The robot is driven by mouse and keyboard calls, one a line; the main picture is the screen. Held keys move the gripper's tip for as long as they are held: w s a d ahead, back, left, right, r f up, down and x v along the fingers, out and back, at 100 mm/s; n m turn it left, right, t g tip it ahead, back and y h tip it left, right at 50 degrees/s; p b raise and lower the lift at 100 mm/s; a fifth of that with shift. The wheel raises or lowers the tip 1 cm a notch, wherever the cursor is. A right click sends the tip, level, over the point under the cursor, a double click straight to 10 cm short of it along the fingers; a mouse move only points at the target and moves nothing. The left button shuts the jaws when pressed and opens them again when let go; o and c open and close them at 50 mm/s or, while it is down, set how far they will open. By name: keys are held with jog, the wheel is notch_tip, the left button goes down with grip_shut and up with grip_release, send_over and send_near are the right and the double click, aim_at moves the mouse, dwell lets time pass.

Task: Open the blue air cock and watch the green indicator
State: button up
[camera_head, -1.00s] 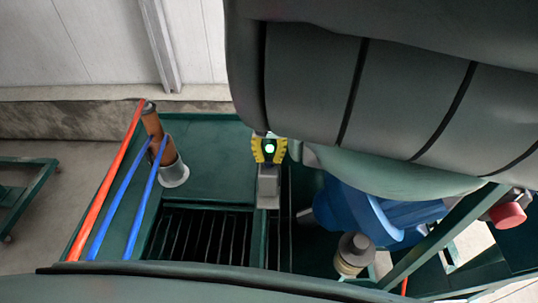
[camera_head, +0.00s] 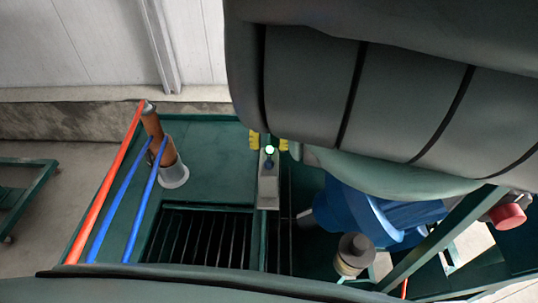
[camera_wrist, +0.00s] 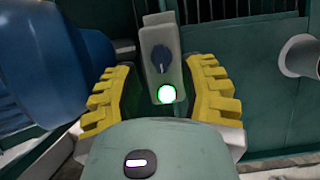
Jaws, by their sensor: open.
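The blue air cock (camera_head: 269,165) is a small dark blue knob on a grey control box (camera_head: 268,192). In the wrist view the cock (camera_wrist: 160,58) shows uncovered, with its turned position hard to tell. The green indicator (camera_head: 270,149) is lit bright on the same box; in the wrist view its light (camera_wrist: 167,94) glows whitish green below the knob. My gripper (camera_wrist: 160,68) is open, with yellow ribbed fingers on either side of the box, apart from the knob and holding nothing. In the head view my arm hides most of my gripper (camera_head: 268,141).
A blue motor-like body (camera_head: 350,208) stands right of the box in the head view. An orange-brown post (camera_head: 160,140) with red and blue hoses stands to the left. A dark grating (camera_head: 203,237) lies in the green frame. A red button (camera_head: 508,216) is at the far right.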

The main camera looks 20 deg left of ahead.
jog(key=v, duration=0.8)
jog(key=shift+w+a+r, duration=0.1)
jog(key=shift+w, duration=0.05)
